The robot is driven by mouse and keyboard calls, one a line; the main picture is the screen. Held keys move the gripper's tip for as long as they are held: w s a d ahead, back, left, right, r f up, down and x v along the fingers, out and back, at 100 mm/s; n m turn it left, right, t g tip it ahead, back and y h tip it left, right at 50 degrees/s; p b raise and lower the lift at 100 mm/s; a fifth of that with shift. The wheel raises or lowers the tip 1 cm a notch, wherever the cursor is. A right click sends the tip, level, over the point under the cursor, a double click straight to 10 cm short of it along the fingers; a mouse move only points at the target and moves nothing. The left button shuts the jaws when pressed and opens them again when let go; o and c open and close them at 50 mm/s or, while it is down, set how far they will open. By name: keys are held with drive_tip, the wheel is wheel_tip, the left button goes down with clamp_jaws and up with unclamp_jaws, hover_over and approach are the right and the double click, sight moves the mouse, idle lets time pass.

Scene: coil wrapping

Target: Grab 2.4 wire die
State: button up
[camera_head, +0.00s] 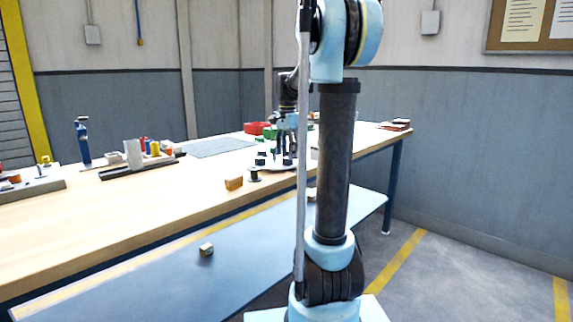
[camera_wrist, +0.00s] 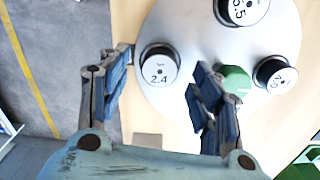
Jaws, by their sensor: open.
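The 2.4 wire die (camera_wrist: 160,66) is a black round piece with a white top marked 2.4. In the wrist view it stands on a round light plate (camera_wrist: 185,22), near the plate's left edge. My gripper (camera_wrist: 160,80) is open, with one finger on each side of the die in the picture. I see no contact, and I cannot tell its height above the die. In the head view my gripper (camera_head: 284,150) hangs over the dies and plate at the table's near right part.
Other black dies stand on the plate, one marked 3.5 (camera_wrist: 243,8) and another (camera_wrist: 275,75). A green hexagonal piece (camera_wrist: 235,82) sits close to my right finger. An orange block (camera_head: 234,184) lies near the table edge. Red and yellow items (camera_head: 150,147) stand farther left.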

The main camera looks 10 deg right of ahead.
drive_tip(key=shift+f, duration=0.95)
drive_tip(key=c, duration=1.3)
drive_tip(key=shift+r, duration=0.1)
drive_tip(key=shift+c, duration=0.2)
